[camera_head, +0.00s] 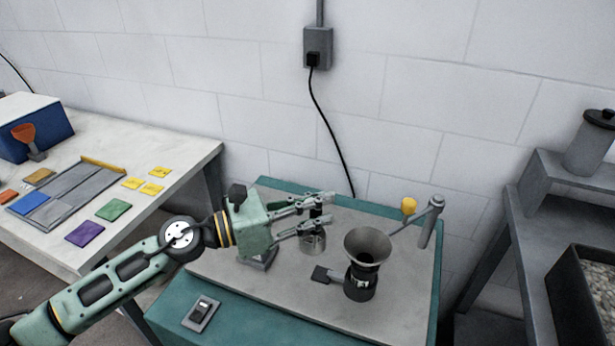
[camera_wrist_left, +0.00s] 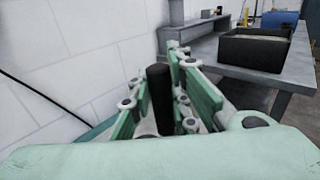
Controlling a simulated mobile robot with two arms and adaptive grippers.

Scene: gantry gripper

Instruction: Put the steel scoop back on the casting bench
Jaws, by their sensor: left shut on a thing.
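My left gripper (camera_head: 326,209) comes in from the left over the teal bench (camera_head: 410,238) with a grey top. It is shut on the black upright handle of the steel scoop (camera_head: 312,243). The scoop's round steel cup hangs below the fingers, and I cannot tell whether it touches the bench top. In the left wrist view the black handle of the scoop (camera_wrist_left: 160,92) stands between the two green fingers (camera_wrist_left: 163,97); its cup is hidden. I cannot tell which bench is the casting bench. My right gripper is not in view.
A machine with a steel funnel (camera_head: 369,246) and a yellow-knobbed lever (camera_head: 408,206) stands right of the scoop. A pale table (camera_head: 180,158) with coloured tiles is at left. A dark bench (camera_head: 530,250) at right bears a tray of pale grains (camera_head: 570,290) and a grey canister (camera_head: 588,148).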

